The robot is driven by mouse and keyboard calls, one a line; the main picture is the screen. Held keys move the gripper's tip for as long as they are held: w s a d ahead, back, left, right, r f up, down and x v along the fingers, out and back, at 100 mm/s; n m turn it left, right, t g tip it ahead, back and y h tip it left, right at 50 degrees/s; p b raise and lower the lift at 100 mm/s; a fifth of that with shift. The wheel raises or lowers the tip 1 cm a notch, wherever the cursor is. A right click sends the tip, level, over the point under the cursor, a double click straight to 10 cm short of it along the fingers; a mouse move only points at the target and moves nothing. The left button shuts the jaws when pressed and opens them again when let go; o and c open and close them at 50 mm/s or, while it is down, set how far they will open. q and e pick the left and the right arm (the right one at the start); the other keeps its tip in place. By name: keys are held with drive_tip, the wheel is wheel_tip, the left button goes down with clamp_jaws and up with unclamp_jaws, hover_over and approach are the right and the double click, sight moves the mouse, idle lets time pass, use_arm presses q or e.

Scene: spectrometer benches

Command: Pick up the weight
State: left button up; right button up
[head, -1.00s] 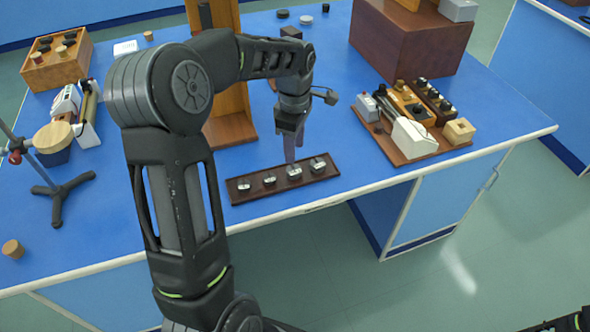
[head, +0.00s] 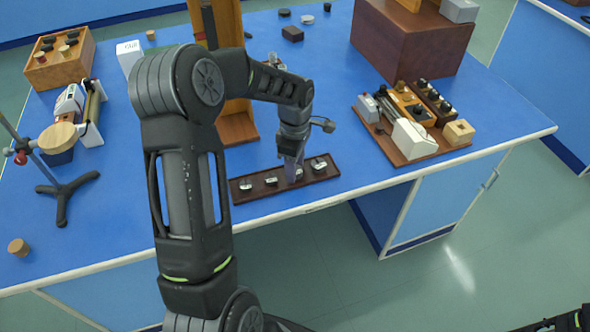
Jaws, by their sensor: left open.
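Several small silver weights with dark tops stand in a row on a dark brown tray (head: 258,193) near the bench's front edge. From left to right they are one weight (head: 246,184), a second weight (head: 271,180), a third weight (head: 299,174) and the rightmost weight (head: 319,165). My left gripper (head: 293,174) points down at the third weight, and its fingers partly hide it. The gripper is open; whether its fingers touch the weight cannot be told. My right gripper is not in view; only a bit of that arm shows at the bottom right.
A wooden stand (head: 236,127) rises behind my left arm. A board with instruments (head: 405,150) lies to the right, before a brown box (head: 405,48). A tripod stand (head: 66,190) stands at left.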

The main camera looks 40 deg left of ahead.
use_arm(q)
drive_tip(key=shift+c, duration=0.2)
idle(0.4)
clamp_jaws()
